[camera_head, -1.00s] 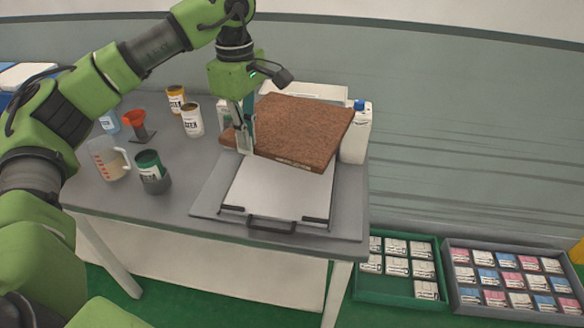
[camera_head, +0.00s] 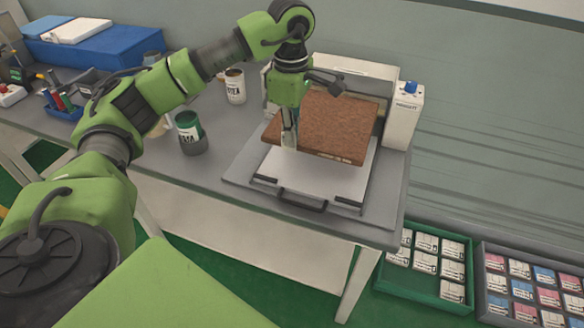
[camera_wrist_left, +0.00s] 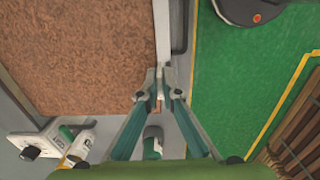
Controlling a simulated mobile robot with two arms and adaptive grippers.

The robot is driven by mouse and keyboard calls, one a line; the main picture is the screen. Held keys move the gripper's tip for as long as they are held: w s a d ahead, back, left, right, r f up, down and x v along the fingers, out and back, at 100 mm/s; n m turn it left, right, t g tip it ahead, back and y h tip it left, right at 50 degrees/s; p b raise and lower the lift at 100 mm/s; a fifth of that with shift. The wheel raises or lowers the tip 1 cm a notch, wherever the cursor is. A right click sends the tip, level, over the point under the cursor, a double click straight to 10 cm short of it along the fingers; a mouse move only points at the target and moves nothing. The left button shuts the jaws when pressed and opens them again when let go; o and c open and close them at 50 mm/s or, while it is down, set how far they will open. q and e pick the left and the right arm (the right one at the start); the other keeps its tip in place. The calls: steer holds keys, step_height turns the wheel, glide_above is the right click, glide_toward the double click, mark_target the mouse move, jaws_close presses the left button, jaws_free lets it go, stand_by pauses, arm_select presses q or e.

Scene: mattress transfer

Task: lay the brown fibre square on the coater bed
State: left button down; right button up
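The brown fibre square (camera_head: 335,125) is over the rear part of the coater bed (camera_head: 312,178), whose pale front part is bare. I cannot tell whether its underside touches the bed. My left gripper (camera_head: 289,142) points down at the square's front left edge and appears shut on it. In the left wrist view the square (camera_wrist_left: 75,55) fills the upper left, and its corner runs in between the close-set fingertips (camera_wrist_left: 157,98). A pale strip of the bed (camera_wrist_left: 162,35) shows beside it. My right gripper is in neither view.
A green crate (camera_head: 425,298) and a grey crate (camera_head: 482,295) of small boxes lie on the floor.

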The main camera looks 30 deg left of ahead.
mark_target(291, 151)
arm_select(q)
step_height(291, 151, down, 7)
steer(key=shift+r+p, duration=0.2)
steer(key=shift+p, duration=0.35)
step_height(291, 151, down, 4)
steer(key=shift+f+p, duration=0.25)
steer(key=shift+p, duration=0.2)
steer(key=c, duration=2.2)
jaws_free()
steer(key=shift+f, duration=0.1)
steer(key=shift+c, duration=0.2)
